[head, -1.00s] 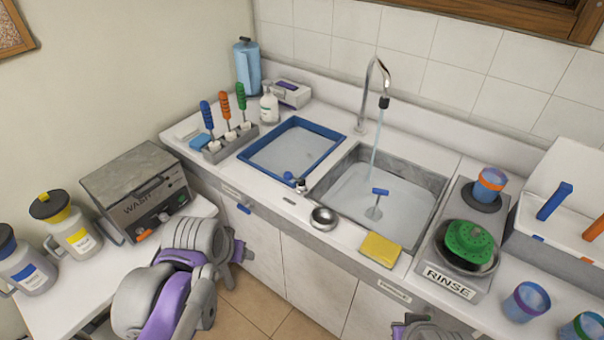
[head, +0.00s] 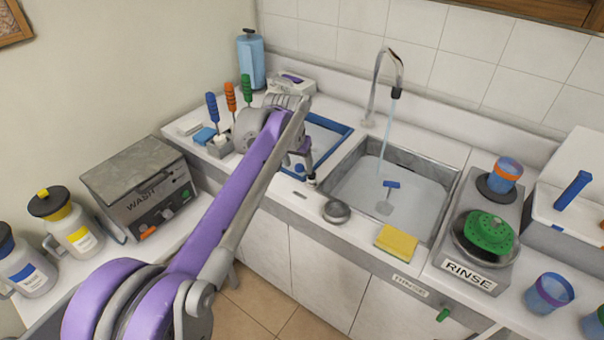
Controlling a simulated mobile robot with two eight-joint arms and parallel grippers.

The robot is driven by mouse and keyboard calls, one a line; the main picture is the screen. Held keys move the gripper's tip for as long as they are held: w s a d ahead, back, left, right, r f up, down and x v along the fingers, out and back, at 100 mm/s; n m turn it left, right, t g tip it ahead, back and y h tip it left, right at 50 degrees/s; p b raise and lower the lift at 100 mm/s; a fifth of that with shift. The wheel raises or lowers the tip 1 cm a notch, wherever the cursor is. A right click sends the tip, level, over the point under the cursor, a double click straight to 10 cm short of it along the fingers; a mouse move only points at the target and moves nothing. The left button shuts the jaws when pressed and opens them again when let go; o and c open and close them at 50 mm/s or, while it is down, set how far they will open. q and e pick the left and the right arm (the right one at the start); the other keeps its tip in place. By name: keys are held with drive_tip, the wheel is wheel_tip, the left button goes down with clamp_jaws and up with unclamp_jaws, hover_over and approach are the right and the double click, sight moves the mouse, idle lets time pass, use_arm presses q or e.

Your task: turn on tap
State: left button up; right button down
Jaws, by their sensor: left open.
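The silver tap (head: 390,57) curves over the right-hand basin (head: 362,152), with a dark nozzle at its end. A thin stream of water (head: 386,135) falls from the nozzle into the basin. My left gripper (head: 304,162) is open above the counter strip at the near right corner of the blue-rimmed basin (head: 333,127). It hangs over a small black-and-white fitting (head: 311,180) and looks close to it; I cannot tell whether they touch. The gripper and forearm hide part of the blue-rimmed basin and the cabinet front. My right gripper is out of view.
A tool rack (head: 220,146) is left of my gripper. A green knob (head: 443,314) sticks out of the cabinet front.

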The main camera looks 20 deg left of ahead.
sight(305, 171)
use_arm(q)
drive_tip(key=x, duration=0.6)
drive_tip(key=shift+w+f, duration=0.1)
drive_tip(key=shift+f, duration=0.1)
clamp_jaws()
idle(1.2)
